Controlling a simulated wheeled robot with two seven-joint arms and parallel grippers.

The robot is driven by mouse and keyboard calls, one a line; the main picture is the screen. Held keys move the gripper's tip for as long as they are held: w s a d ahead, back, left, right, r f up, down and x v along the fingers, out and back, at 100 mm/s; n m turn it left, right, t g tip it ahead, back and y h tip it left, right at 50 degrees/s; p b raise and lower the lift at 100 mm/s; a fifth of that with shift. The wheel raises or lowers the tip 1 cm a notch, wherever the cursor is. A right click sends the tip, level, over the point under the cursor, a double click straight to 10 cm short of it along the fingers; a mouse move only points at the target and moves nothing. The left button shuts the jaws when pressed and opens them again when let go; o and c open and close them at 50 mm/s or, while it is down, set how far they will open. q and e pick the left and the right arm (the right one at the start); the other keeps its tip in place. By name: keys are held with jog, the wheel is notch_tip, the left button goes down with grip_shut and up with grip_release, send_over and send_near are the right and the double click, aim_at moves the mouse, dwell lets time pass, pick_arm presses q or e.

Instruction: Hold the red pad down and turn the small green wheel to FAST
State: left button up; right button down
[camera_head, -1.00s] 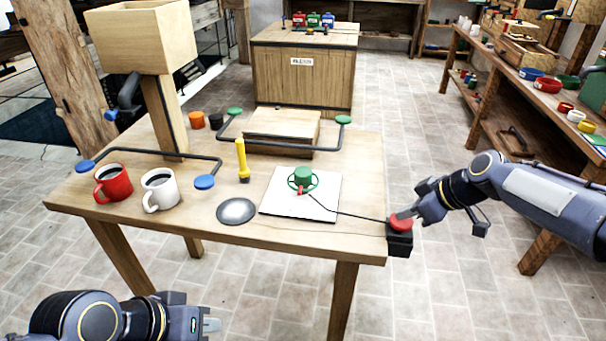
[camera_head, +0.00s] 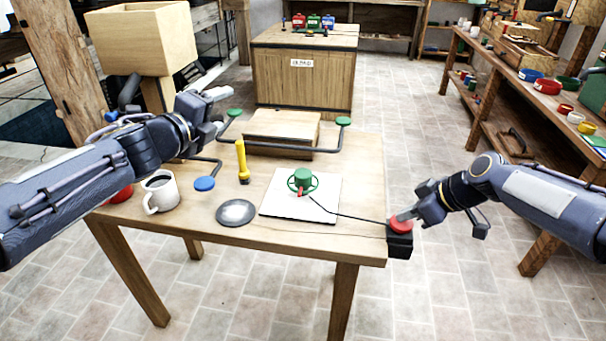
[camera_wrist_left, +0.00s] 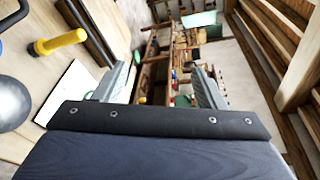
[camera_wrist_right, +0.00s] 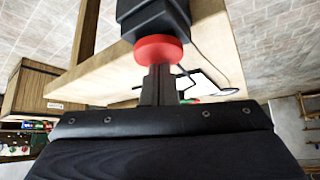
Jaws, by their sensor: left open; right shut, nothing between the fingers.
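The small green wheel (camera_head: 302,181) with a red pointer sits on a white board (camera_head: 320,206) on the table. No FAST lettering is readable. The red pad (camera_head: 401,225) tops a black box (camera_head: 399,243) at the table's right front corner. My right gripper (camera_head: 400,216) is shut with its fingertips at the red pad; the right wrist view shows the tips against the red pad (camera_wrist_right: 158,50). I cannot tell how far the pad is pressed. My left gripper (camera_head: 222,108) is open and empty, raised above the table's left rear, away from the wheel.
A yellow torch-like object (camera_head: 242,162), a grey disc (camera_head: 236,212), a white mug (camera_head: 160,190) and a blue-ended bar (camera_head: 204,183) stand left of the board. A green-ended bar (camera_head: 290,149) and a wooden block (camera_head: 282,132) lie behind.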

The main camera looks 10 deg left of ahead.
pick_arm(q)
jog(key=w+d+f+m+g+h, duration=0.2)
jog(key=w+d+m+g+h, duration=0.15)
jog(key=d+m, duration=0.4)
jog(key=m+g, duration=0.6)
jog(key=m, duration=0.7)
send_near(302, 173)
jog(key=shift+y, duration=0.25)
jog(key=x, duration=1)
jog(key=shift+w+d+f, duration=0.1)
jog(key=shift+d+f, duration=0.05)
jog(key=shift+d, duration=0.15)
jog(key=c, duration=1)
jog(key=shift+o, duration=0.2)
